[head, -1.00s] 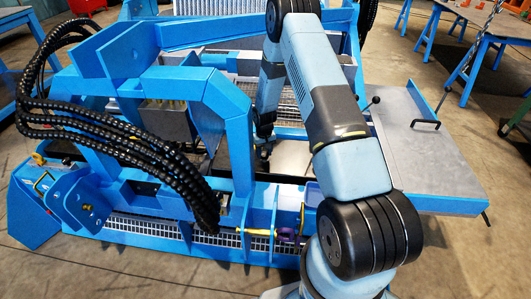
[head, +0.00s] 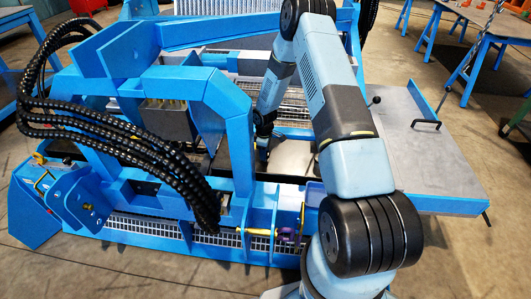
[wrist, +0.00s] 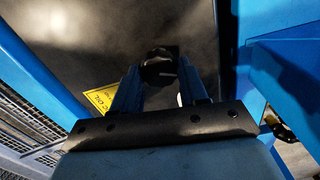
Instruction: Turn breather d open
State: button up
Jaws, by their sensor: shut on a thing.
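My gripper (wrist: 159,80) shows in the wrist view, with its two blue-grey fingers closed around a dark, round, knob-like thing. It stands where breather d (wrist: 158,66) would be, but I read no letter on it, and the fingers partly cover it. A second pale piece shows beside the right finger. In the head view my gripper (head: 263,150) points down between the blue frame members, over a dark surface; the knob is too small or hidden there. Whether the breather stands open or closed cannot be told.
A yellow label (wrist: 100,98) lies left of the fingers. Blue beams (wrist: 40,70) flank the gripper closely on both sides. In the head view, black hoses (head: 120,140) arch over the left of the blue frame. A grey side plate (head: 415,145) lies at right.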

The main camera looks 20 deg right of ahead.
jog(key=shift+s+a+f+n, duration=0.1)
jog(key=shift+s+a+n, duration=0.1)
jog(key=shift+n, duration=0.9)
jog(key=shift+s+a+n, duration=0.1)
jog(key=shift+s+n, duration=0.05)
jog(key=shift+n, duration=0.95)
jog(key=o, duration=0.7)
jog(key=shift+c, duration=0.2)
jog(key=o, duration=0.4)
jog(key=shift+w+d, duration=0.1)
jog(key=shift+w+d, duration=0.1)
jog(key=shift+r, duration=0.45)
notch_tip(320, 180, up, 13)
